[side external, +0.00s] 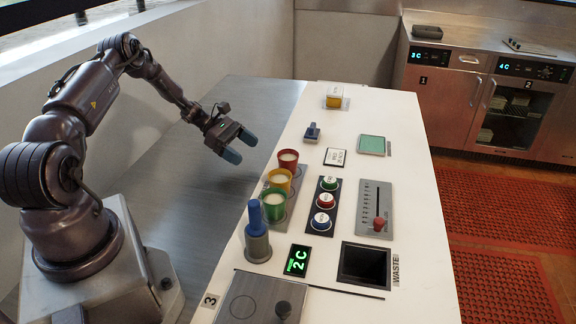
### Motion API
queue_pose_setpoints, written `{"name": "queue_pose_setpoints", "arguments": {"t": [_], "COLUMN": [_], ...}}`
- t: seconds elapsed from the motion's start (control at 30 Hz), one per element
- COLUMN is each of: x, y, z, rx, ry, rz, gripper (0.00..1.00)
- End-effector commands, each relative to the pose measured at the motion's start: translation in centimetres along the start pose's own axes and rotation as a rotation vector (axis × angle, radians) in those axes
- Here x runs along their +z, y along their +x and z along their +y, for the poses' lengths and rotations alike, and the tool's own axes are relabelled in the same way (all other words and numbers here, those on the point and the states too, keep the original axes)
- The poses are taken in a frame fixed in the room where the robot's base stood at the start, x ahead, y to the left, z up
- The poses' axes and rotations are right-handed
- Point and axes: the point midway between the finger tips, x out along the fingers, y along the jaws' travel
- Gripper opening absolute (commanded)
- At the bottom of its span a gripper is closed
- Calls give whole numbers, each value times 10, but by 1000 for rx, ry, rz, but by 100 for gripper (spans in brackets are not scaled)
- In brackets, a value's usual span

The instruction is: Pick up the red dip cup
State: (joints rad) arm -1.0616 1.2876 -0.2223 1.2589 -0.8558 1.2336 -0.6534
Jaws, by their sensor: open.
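My gripper (242,149) is open and empty, with blue fingertips. It is to the left of the red cup, apart from it, over or near the counter's left edge. Its exact height above the surface is hard to tell.
A grey cylinder with a blue top (256,236) stands near the green cup. A panel of round buttons (325,206) and a red-knobbed slider (378,223) lie right of the cups. A square waste opening (364,265) is at front right.

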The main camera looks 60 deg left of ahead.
Motion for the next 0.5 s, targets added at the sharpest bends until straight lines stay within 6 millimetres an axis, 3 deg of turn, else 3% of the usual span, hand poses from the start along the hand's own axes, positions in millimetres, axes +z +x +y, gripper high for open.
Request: {"name": "queue_pose_setpoints", "arguments": {"t": [0.1, 0.23, 0.5], "x": [20, 23, 27], "y": [-11, -6, 42], "z": [28, 27, 29], "rx": [70, 61, 57], "ry": [-75, -142, -146], "rz": [-69, -92, -90], "gripper": [83, 83, 83]}}
